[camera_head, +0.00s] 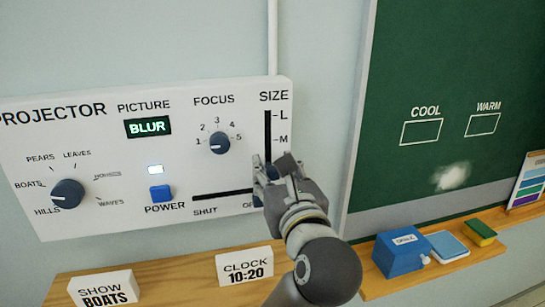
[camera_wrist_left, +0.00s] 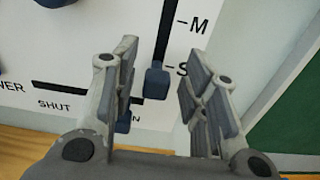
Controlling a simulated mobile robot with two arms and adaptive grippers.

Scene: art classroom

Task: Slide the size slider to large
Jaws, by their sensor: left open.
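The size slider is a vertical black slot (camera_head: 268,128) at the right of the white projector panel, marked L at the top and M below it. In the left wrist view its blue knob (camera_wrist_left: 157,83) sits at the bottom of the slot, beside the S mark. My left gripper (camera_head: 275,168) is in front of the lower slot, hiding most of the knob and the S mark in the head view. In the wrist view the gripper (camera_wrist_left: 160,85) is open, with the knob between its fingers and a gap on each side. My right gripper is not in view.
A horizontal shutter slot (camera_head: 222,194) runs just left of the gripper; its blue knob (camera_wrist_left: 122,124) is near the left finger. The focus knob (camera_head: 220,143), a blue power button (camera_head: 160,193) and a green chalkboard (camera_head: 450,80) are nearby. A wooden ledge (camera_head: 190,270) runs below the panel.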

